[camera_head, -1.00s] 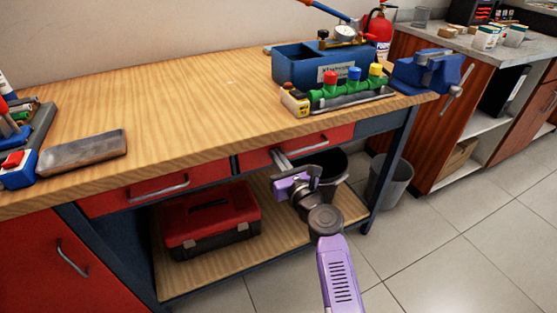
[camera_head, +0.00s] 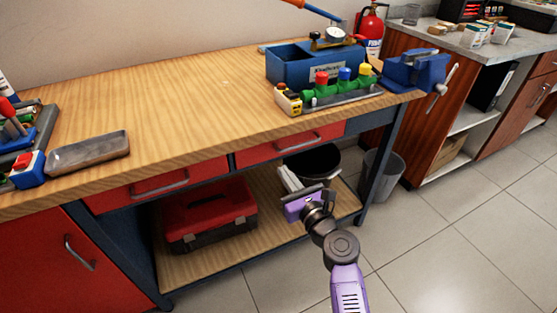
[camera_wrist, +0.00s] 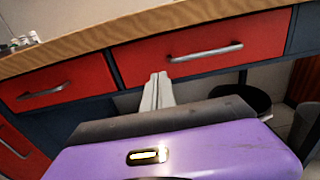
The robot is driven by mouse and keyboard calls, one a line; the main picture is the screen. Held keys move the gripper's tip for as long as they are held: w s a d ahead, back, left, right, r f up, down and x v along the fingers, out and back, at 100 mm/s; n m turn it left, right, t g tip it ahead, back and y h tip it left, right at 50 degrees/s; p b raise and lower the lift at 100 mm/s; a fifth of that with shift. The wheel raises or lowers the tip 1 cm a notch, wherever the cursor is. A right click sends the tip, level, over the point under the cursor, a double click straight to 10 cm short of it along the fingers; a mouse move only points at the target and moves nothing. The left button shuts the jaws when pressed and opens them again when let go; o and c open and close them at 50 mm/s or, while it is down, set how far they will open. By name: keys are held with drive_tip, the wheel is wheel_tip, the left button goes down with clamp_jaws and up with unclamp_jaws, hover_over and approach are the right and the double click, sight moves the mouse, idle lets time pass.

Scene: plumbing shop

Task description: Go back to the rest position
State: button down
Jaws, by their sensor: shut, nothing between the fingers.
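My gripper (camera_head: 289,180) is in front of the workbench, below the right red drawer (camera_head: 291,145) and a little apart from it in the head view. Its fingers are shut together with nothing between them. In the wrist view the closed fingers (camera_wrist: 157,92) point toward the drawer front, and their tips show just below the drawer's metal handle (camera_wrist: 206,53). Both drawers look closed. My purple and dark arm reaches up from the bottom of the head view.
The wooden workbench top (camera_head: 190,110) holds a metal tray (camera_head: 88,153), a blue toolbox (camera_head: 315,65), a valve manifold (camera_head: 340,88) and a blue vise (camera_head: 415,70). A red toolbox (camera_head: 208,212) and black bucket (camera_head: 312,160) are below. A grey bin (camera_head: 381,176) stands right. Floor at right is clear.

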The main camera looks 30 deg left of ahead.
drive_tip(key=p+v, duration=0.1)
drive_tip(key=v, duration=0.4)
